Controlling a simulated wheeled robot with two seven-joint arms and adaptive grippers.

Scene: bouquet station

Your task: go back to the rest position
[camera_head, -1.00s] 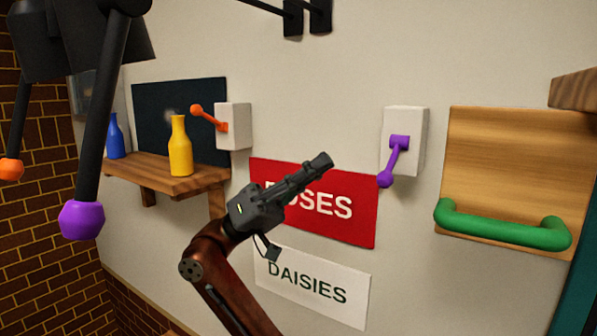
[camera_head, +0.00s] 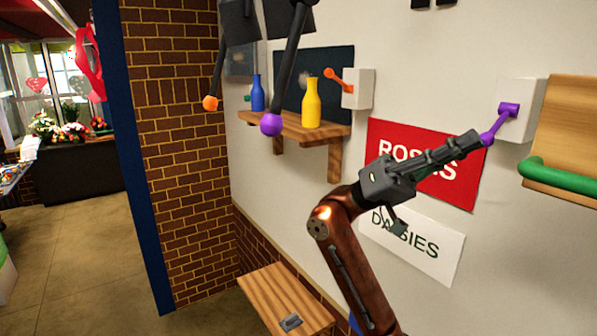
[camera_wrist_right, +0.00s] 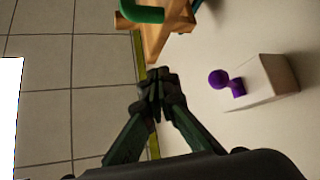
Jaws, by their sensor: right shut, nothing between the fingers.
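My right gripper (camera_head: 472,140) is shut and empty in the head view, in front of the right edge of the red ROSES sign (camera_head: 386,140). Its tips overlap the knob of the purple wall lever (camera_head: 497,124) in that view. In the right wrist view my closed fingers (camera_wrist_right: 158,85) stand apart from the purple lever (camera_wrist_right: 218,79), which is to their right. My left gripper is not in view.
A shelf (camera_head: 290,124) holds a blue bottle (camera_head: 257,95) and a yellow bottle (camera_head: 311,105). An orange lever (camera_head: 333,77), a white DAISIES sign (camera_head: 440,255) and a green handle (camera_head: 560,180) are on the wall. Open floor (camera_head: 80,250) lies left. Hanging rods end in orange (camera_head: 210,103) and purple (camera_head: 271,124) balls.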

